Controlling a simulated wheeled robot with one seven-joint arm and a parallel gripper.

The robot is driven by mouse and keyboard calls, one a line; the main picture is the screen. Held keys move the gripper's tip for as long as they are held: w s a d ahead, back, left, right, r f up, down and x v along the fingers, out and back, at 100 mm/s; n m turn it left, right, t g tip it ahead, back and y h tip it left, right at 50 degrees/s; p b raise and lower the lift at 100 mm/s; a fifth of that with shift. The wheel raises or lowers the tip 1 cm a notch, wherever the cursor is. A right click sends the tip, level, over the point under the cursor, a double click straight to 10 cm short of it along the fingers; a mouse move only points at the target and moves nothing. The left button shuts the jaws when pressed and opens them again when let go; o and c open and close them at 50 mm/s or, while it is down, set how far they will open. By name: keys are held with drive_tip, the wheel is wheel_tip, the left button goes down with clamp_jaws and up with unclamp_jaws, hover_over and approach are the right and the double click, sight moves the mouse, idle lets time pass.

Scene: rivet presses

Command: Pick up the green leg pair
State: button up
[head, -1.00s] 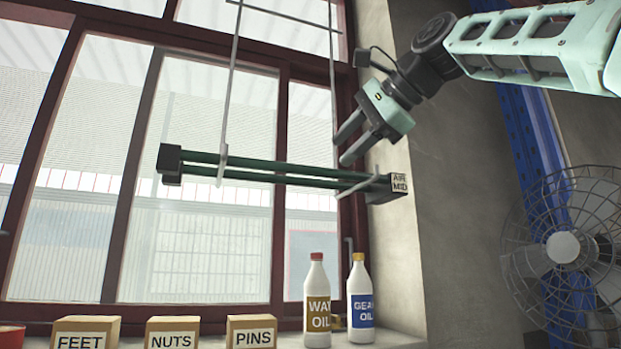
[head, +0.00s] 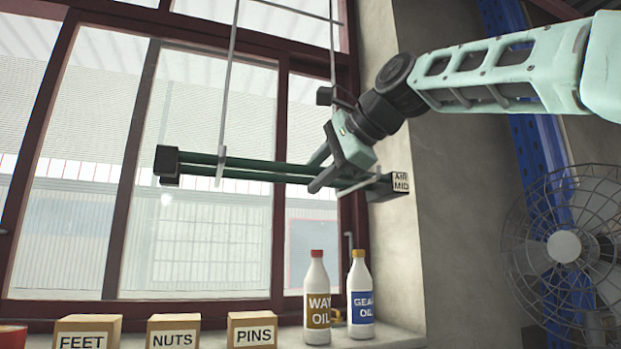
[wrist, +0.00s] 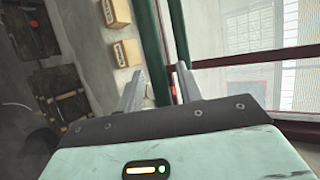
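The green leg pair (head: 250,168) is two parallel green tubes with black end blocks, hanging level on two thin hooks in front of the window. Its right block carries an "AIR MID" label. My gripper (head: 317,171) is at the right part of the tubes, left of the labelled block. The wrist view shows my gripper (wrist: 159,75) open, with one green tube (wrist: 151,50) running between the fingers. The other tube runs close to the right finger and is partly hidden by it. I cannot tell whether the fingers touch the tubes.
Thin grey hanger rods (head: 228,90) come down from above. On the sill below stand a way oil bottle (head: 317,300), a gear oil bottle (head: 360,295) and boxes marked FEET (head: 88,330), NUTS (head: 173,331) and PINS (head: 252,330). A fan (head: 565,248) is at the right.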

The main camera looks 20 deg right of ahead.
clamp_jaws()
drive_tip(key=shift+r, duration=0.1)
drive_tip(key=shift+r, duration=0.1)
